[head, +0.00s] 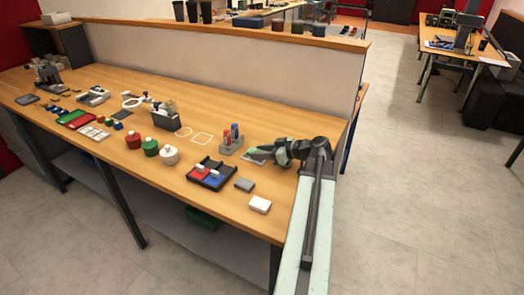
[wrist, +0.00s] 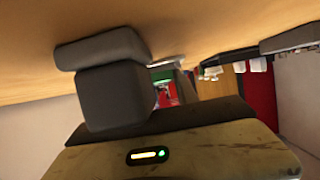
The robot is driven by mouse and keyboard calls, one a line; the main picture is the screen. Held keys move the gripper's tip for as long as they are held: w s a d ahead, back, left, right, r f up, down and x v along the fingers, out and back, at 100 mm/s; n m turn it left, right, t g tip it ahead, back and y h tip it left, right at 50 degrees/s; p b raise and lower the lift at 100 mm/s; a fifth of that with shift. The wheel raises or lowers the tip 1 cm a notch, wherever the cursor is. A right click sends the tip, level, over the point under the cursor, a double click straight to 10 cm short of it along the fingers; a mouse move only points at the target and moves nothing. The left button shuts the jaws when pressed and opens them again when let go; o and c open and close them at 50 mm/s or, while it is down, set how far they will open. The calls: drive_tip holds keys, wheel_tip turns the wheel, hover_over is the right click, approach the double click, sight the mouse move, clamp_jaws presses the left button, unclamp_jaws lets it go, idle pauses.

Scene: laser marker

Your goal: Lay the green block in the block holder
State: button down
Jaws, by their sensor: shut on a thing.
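My gripper (head: 252,156) is low over the right part of the workbench. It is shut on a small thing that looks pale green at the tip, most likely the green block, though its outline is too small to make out. In the wrist view, grey gripper parts (wrist: 112,95) cover the middle, and the held thing is not clear. A dark tray (head: 194,178) with red and blue pieces in it, which seems to be the block holder, is left of and nearer than my gripper. My gripper is apart from this tray.
A grey stand (head: 231,149) with red and blue upright items is close behind my gripper. A grey block (head: 245,185) and a white block (head: 260,204) lie near the bench's front edge. Red, green and white jars (head: 150,148) stand further left. A low partition (head: 230,80) runs behind the bench.

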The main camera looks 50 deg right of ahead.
drive_tip(key=c, duration=0.9)
unclamp_jaws()
drive_tip(key=shift+o, duration=0.2)
drive_tip(key=p+v, duration=0.3)
drive_tip(key=v, duration=0.3)
drive_tip(key=shift+s+d+r, duration=0.1)
drive_tip(key=shift+s+r, duration=0.15)
drive_tip(key=shift+s, duration=0.05)
drive_tip(key=shift+s+d, duration=0.1)
drive_tip(key=shift+s, duration=0.45)
drive_tip(key=shift+w, duration=0.1)
